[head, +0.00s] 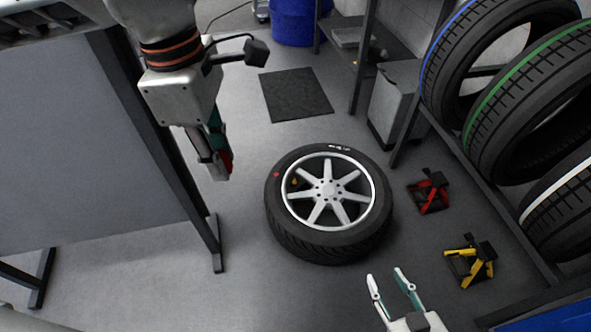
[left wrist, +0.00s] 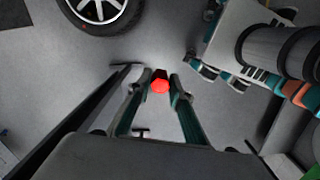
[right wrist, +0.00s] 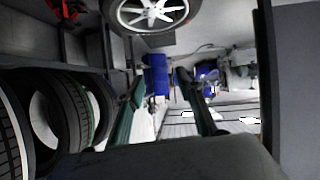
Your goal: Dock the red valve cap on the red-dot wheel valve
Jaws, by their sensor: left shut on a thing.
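The wheel (head: 283,240) lies flat on the floor with its silver spoked rim up. A red dot (head: 277,174) marks its upper left sidewall, and a small orange piece, perhaps the valve, (head: 295,181) shows inside the rim nearby. My left gripper (head: 222,172) hangs left of the wheel, apart from it, fingers down. It is shut on the red valve cap (left wrist: 160,86), seen between the fingertips in the left wrist view; the head view shows only part of the red. My right gripper (head: 387,276) is open and empty, below and right of the wheel.
A tyre rack (head: 515,235) with several tyres stands at the right. A red stand (head: 430,192) and a yellow stand (head: 470,265) sit on the floor beside it. A grey panel (head: 80,150) stands at the left. Floor between panel and wheel is clear.

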